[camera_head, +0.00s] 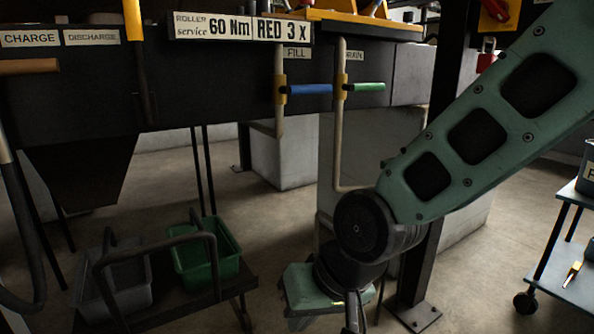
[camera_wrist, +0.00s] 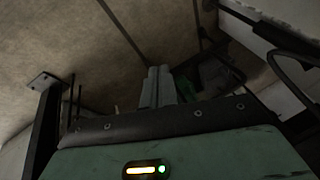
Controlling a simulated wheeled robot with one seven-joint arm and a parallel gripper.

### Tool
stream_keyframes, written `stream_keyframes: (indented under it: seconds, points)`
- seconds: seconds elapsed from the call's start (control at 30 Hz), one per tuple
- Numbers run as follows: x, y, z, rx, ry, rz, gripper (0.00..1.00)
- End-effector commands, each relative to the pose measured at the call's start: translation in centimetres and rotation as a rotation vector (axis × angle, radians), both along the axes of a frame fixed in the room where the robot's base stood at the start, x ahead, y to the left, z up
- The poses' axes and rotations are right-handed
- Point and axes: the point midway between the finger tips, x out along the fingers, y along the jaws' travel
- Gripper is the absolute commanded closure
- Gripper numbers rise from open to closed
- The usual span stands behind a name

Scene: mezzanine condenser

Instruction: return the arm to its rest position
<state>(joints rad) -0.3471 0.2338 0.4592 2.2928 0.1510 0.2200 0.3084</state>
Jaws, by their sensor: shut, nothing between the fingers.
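My arm comes in from the upper right in the head view. Its green link runs down to a dark joint, and the green wrist part hangs low near the bottom centre. In the wrist view, the two grey fingers of my gripper (camera_wrist: 158,86) stand side by side, closed together with nothing held. The fingers are hard to make out in the head view.
A dark machine has a blue handle (camera_head: 310,89) and a green handle (camera_head: 369,87) on pipes. A green bin (camera_head: 206,262) and a grey bin (camera_head: 112,286) sit on a low cart at left. A blue trolley (camera_head: 572,262) stands right. A dark post (camera_head: 420,285) stands beside my wrist.

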Motion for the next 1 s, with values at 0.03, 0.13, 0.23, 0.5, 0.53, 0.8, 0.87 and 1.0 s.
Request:
stream_keyframes:
  seconds: [0.03, 0.13, 0.23, 0.5, 0.53, 0.8, 0.87, 1.0]
  points:
    - [-1.9, -2.0, 0.4, -0.061, 0.003, 0.051, 1.00]
    - [-5.1, -5.5, 0.6, -0.166, 0.029, 0.145, 1.00]
    - [-7.9, -8.7, 0.8, -0.252, 0.059, 0.224, 1.00]
    - [-12.4, -13.8, 3.5, -0.376, 0.125, 0.347, 1.00]
    - [-12.4, -13.7, 4.1, -0.376, 0.124, 0.346, 1.00]
    - [-12.3, -13.7, 9.9, -0.373, 0.124, 0.343, 1.00]
    - [-12.3, -13.7, 11.7, -0.373, 0.124, 0.342, 1.00]
    - [-12.3, -13.6, 16.2, -0.373, 0.124, 0.342, 1.00]
